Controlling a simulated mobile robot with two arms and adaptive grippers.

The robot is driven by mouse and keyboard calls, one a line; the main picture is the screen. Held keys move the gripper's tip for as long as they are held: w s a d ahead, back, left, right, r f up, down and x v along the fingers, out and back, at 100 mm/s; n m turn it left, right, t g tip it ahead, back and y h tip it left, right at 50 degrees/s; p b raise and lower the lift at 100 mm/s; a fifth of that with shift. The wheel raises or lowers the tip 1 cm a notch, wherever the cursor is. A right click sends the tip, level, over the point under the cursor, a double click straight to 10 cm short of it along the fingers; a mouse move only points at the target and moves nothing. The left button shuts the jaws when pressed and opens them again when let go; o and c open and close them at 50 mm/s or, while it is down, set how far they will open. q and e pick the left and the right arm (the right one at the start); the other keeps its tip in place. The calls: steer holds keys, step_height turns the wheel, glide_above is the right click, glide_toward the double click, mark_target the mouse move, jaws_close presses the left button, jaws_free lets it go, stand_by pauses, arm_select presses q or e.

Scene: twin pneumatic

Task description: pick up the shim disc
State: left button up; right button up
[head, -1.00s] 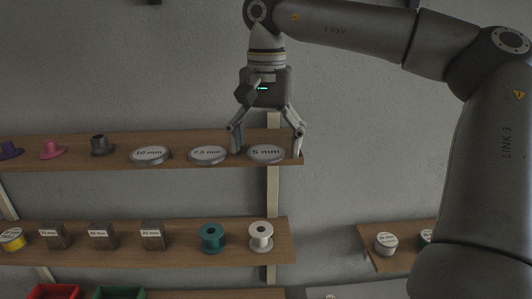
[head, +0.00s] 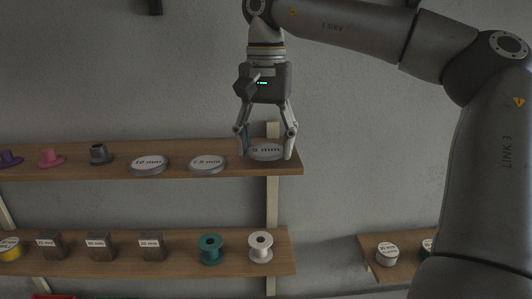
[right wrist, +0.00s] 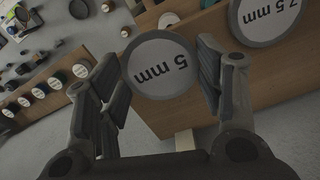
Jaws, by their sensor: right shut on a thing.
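Three grey shim discs with white labels lie in a row on the top shelf. The 5 mm disc (head: 266,151) is at the right end; the 7.5 mm disc (head: 207,164) and the 10 mm disc (head: 148,165) are to its left. My right gripper (head: 267,154) points down and is shut on the 5 mm disc, one finger at each side of its rim. In the right wrist view the 5 mm disc (right wrist: 161,66) sits between the fingers, its label upside down. My left gripper is not in view.
The top shelf (head: 200,172) also holds a grey flanged bushing (head: 99,154) and a pink one (head: 51,158). The shelf below has a teal spool (head: 210,249), a white spool (head: 260,247) and labelled blocks. Bare wall is right of the top shelf.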

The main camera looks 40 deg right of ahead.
steer(key=s+a+r, duration=0.1)
steer(key=a+r, duration=1)
steer(key=a, duration=0.3)
steer(key=shift+a, duration=0.2)
steer(key=shift+s+d+r, duration=0.1)
steer(key=shift+o, duration=1.4)
steer(key=c, duration=0.4)
steer(key=shift+o, duration=0.2)
